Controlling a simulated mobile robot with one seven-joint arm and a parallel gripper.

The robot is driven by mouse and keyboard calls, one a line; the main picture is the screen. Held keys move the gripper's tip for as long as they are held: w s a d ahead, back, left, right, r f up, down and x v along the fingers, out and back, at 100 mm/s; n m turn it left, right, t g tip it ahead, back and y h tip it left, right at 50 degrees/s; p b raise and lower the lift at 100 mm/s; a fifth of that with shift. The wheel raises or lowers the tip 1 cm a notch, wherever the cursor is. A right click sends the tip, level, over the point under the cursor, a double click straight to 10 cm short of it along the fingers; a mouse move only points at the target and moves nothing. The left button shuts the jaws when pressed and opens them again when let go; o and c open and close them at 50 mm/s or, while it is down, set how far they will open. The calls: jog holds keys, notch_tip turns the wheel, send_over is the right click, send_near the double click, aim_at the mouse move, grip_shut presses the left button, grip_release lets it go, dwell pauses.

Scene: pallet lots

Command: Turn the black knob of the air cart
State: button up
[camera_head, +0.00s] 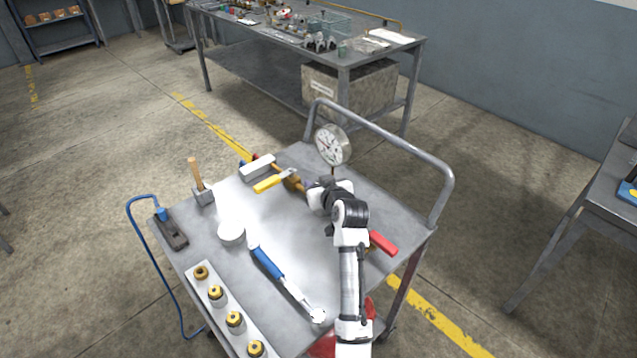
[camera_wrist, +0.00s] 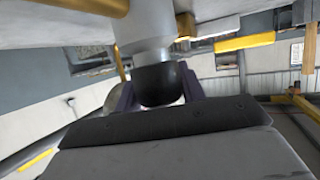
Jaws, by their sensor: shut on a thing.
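The black knob (camera_wrist: 158,86) shows in the wrist view, on the end of a grey cylindrical body (camera_wrist: 147,35). My gripper (camera_wrist: 158,92) has one finger on each side of the knob and is shut on it. In the head view my gripper (camera_head: 326,192) is over the back right part of the air cart (camera_head: 398,208), just below the round dial gauge (camera_head: 332,145). There I cannot make out the knob behind my gripper and arm.
A yellow handle (camera_head: 270,184) is left of my gripper and a red handle (camera_head: 383,243) right of my arm. A blue-handled wrench (camera_head: 268,264), a mallet (camera_head: 202,193) and several brass fittings (camera_head: 235,319) lie on the cart. A workbench (camera_head: 390,62) stands behind.

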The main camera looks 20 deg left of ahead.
jog(key=o, duration=1)
jog(key=shift+c, duration=0.2)
jog(key=b+v, duration=0.3)
jog(key=v, duration=1)
jog(key=shift+s+d+b, duration=0.3)
jog(key=shift+b, duration=0.1)
jog(key=shift+r, duration=0.1)
